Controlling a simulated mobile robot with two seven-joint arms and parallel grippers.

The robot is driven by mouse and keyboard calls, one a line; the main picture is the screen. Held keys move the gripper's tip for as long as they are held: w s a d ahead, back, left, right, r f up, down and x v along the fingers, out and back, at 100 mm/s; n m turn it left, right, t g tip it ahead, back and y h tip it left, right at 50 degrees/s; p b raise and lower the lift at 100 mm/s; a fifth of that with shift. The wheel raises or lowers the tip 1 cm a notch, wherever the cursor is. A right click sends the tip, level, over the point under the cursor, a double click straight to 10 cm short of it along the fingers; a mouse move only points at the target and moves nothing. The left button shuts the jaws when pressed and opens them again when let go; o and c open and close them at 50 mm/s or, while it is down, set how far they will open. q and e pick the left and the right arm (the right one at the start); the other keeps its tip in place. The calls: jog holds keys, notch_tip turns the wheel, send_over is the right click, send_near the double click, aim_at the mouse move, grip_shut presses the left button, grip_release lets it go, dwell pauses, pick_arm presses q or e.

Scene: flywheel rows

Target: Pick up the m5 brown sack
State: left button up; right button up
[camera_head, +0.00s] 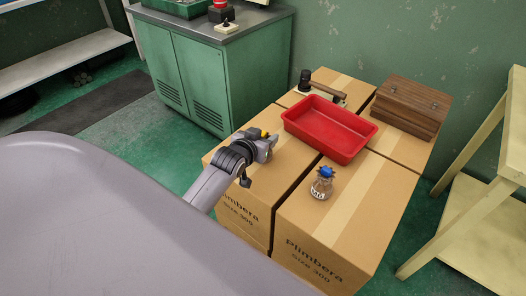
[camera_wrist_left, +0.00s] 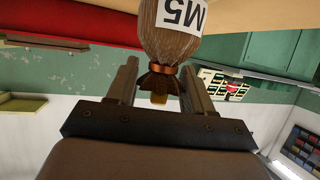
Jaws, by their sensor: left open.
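The m5 brown sack (camera_wrist_left: 172,40) shows in the left wrist view, upside down in the picture, with a white M5 label and a copper-coloured tie round its neck. My left gripper (camera_wrist_left: 158,68) is open, one finger on each side of the sack's gathered neck, with a gap to each finger. In the head view my left gripper (camera_head: 268,147) is low over the left front carton. There the sack is hidden or cannot be made out behind it. My right gripper is not in view.
A small jar-like sack with a blue top (camera_head: 321,184) stands on the right front carton (camera_head: 345,225). A red tray (camera_head: 330,128) lies across the cartons behind, near a hammer (camera_head: 325,88) and a wooden box (camera_head: 411,104). A green cabinet (camera_head: 215,75) stands behind left.

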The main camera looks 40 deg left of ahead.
pick_arm(q)
grip_shut()
jog(key=shift+r, duration=0.1)
jog(key=shift+r, duration=0.1)
